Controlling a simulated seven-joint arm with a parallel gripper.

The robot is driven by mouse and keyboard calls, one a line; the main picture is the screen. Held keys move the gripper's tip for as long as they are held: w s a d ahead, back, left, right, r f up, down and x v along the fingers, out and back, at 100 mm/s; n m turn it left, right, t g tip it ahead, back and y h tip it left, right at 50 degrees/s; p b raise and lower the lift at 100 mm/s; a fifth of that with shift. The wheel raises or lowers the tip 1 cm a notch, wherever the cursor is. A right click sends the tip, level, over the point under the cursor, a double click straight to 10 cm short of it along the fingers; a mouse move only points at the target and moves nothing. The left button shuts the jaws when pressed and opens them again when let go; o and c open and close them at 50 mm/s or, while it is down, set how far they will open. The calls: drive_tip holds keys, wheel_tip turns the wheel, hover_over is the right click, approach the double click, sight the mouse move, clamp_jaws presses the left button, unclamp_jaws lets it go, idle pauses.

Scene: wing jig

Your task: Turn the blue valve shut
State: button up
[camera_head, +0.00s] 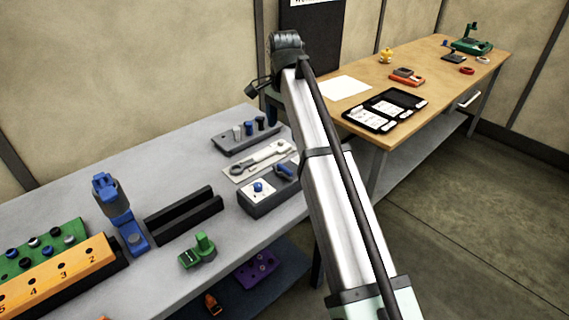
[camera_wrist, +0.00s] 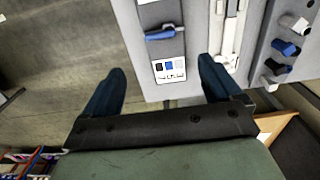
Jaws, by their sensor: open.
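A grey box (camera_head: 268,200) stands near the right end of the grey bench. On its top are a blue lever handle (camera_head: 284,171) and a round blue knob on a white plate (camera_head: 258,187). Which blue part is the valve is not marked. My gripper (camera_wrist: 162,66) is open and empty, its two dark blue fingers spread to either side of the label. The handle lies beyond the fingertips, apart from them. The fingers are not clear in the head view.
A tray with a wrench (camera_head: 262,160) and a rack of pegs (camera_head: 246,135) stand behind the box. A black channel (camera_head: 184,214), a green fixture (camera_head: 198,251) and a blue clamp (camera_head: 120,215) stand to its left. A wooden table (camera_head: 440,75) stands to the right.

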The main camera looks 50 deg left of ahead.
sight(285, 168)
wheel_tip(285, 168, down, 13)
drive_tip(key=shift+f, duration=0.2)
idle(0.4)
drive_tip(key=c, duration=1.1)
drive_tip(key=shift+o, duration=0.2)
